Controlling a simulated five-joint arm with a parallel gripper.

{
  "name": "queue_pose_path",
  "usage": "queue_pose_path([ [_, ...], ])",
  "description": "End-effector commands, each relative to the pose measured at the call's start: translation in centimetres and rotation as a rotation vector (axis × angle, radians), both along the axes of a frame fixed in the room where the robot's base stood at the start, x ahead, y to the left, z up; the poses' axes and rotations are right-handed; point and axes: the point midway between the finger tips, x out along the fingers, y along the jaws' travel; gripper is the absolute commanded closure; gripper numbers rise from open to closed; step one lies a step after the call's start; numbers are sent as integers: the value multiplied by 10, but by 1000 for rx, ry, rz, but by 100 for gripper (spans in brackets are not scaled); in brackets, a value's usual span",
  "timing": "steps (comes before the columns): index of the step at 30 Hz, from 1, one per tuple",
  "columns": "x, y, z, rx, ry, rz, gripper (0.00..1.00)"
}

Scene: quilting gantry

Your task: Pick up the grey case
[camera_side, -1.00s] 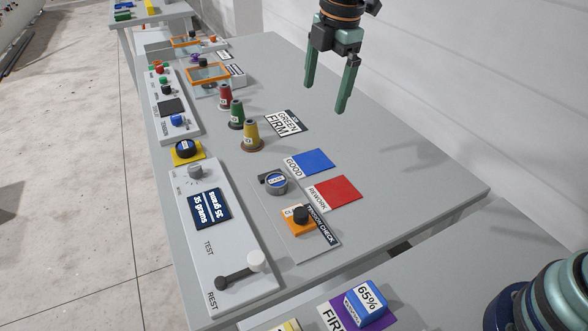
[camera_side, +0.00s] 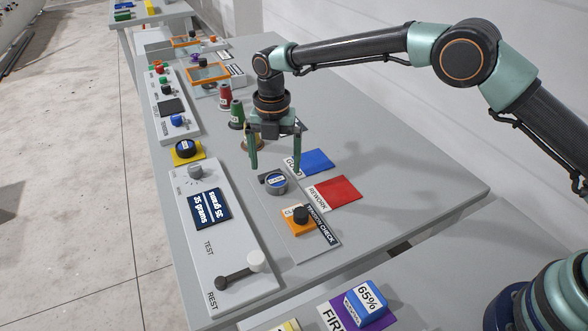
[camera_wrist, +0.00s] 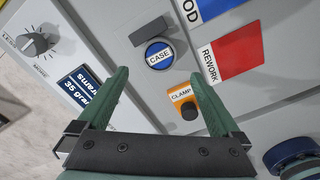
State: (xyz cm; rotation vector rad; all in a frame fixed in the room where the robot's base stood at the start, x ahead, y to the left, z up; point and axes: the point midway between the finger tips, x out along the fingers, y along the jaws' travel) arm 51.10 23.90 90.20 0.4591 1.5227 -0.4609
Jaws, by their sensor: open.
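The grey case (camera_side: 276,184) is a small round grey piece with a blue top labelled CASE. It sits on the tension check plate (camera_side: 291,238), beside a dark block (camera_side: 268,175). It also shows in the wrist view (camera_wrist: 159,54), ahead of and between the finger lines. My gripper (camera_side: 275,170) is open and empty, pointing down above and just behind the case in the side view. In the wrist view its green fingers (camera_wrist: 182,82) are spread apart. Its exact height above the case is hard to tell.
An orange clamp (camera_side: 297,217) with a black knob stands close to the case. Blue GOOD (camera_side: 316,161) and red REWORK (camera_side: 338,190) pads lie to the right. A tester panel (camera_side: 212,232) with a lever is to the left. Spools (camera_side: 237,114) stand behind the gripper.

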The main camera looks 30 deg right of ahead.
Motion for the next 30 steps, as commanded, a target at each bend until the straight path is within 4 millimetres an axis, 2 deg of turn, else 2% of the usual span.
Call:
queue_pose_path([
  [7, 1, -1, -19, 0, 1, -2, 0],
  [15, 3, -1, -55, 0, 1, -2, 0],
  [25, 3, -1, -62, 1, -2, -2, 0],
  [26, 3, -1, -62, 1, -2, -2, 8],
  [30, 3, -1, -62, 1, -2, -2, 61],
])
